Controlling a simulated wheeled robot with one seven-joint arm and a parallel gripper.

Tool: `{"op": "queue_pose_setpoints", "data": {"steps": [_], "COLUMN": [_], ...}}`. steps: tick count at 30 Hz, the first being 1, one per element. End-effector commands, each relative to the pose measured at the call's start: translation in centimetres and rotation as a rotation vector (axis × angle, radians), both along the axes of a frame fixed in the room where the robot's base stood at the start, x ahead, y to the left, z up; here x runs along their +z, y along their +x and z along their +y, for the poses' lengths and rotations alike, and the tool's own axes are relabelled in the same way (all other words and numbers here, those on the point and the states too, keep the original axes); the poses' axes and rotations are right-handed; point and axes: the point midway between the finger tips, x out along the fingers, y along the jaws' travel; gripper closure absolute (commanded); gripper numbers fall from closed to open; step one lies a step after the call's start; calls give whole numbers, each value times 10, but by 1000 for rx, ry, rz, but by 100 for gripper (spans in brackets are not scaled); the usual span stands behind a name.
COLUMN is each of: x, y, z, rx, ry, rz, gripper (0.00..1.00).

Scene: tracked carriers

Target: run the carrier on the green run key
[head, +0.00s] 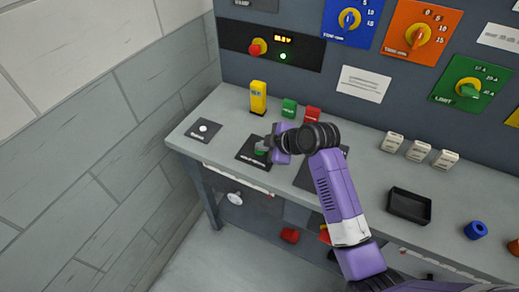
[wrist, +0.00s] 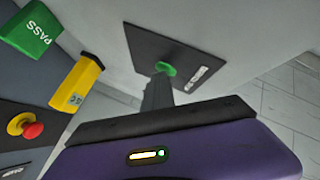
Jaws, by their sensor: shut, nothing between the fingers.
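The green run key (wrist: 165,68) is a small round green button on a dark plate (wrist: 190,57) with a white label. The plate (head: 246,160) also shows on the bench in the head view, with the key mostly hidden by my gripper. My gripper (head: 263,147) is shut and empty, its fingers pointing down at the plate. In the wrist view the dark fingertips (wrist: 158,88) are right at the key's near edge; I cannot tell whether they touch or press it. I cannot make out a carrier for certain in either view.
Yellow (head: 258,98), green (head: 289,107) and red (head: 312,114) blocks stand behind the plate. A panel with a red knob (head: 257,47) and lit display is at the back. White blocks (head: 418,150) and a black tray (head: 408,205) are at right. A white button plate (head: 203,129) is at left.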

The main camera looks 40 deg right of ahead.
Motion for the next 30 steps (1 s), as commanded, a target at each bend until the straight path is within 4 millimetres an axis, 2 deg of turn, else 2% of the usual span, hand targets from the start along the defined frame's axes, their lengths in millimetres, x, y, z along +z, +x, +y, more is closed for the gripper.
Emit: {"op": "queue_pose_setpoints", "data": {"steps": [10,23,30], "x": [17,19,39], "y": [0,0,0], "z": [0,0,0], "rx": [1,0,0], "ry": [0,0,-1], "rz": [2,0,-1], "gripper": [100,100,100]}}
